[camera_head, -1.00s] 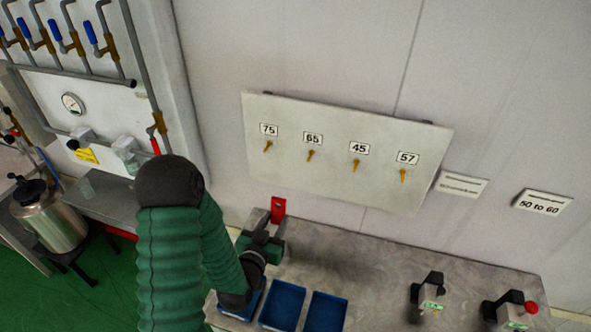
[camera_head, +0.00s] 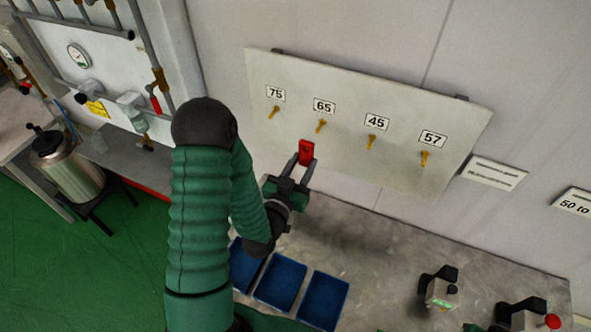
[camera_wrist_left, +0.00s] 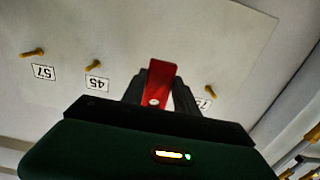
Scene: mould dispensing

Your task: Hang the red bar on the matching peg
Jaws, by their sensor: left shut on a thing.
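My left gripper (camera_head: 303,166) is shut on the red bar (camera_head: 306,152) and holds it upright above the bench, in front of the peg board (camera_head: 390,178). The bar is below and a little left of the 65 peg (camera_head: 321,126); I cannot tell the gap to the board. The 75 peg (camera_head: 274,112), 45 peg (camera_head: 371,142) and 57 peg (camera_head: 424,158) are bare. In the left wrist view, the red bar (camera_wrist_left: 161,80) stands between the fingers with a small light round mark low on it, and the 65 label is hidden. My right gripper is out of view.
Blue trays (camera_head: 280,283) stand on the metal bench (camera_head: 385,265) below. Two small devices, one with a green display (camera_head: 441,291) and one with a red knob (camera_head: 553,321), stand at the right. Wall signs (camera_head: 494,173) are right of the board. Pipes and valves are at upper left.

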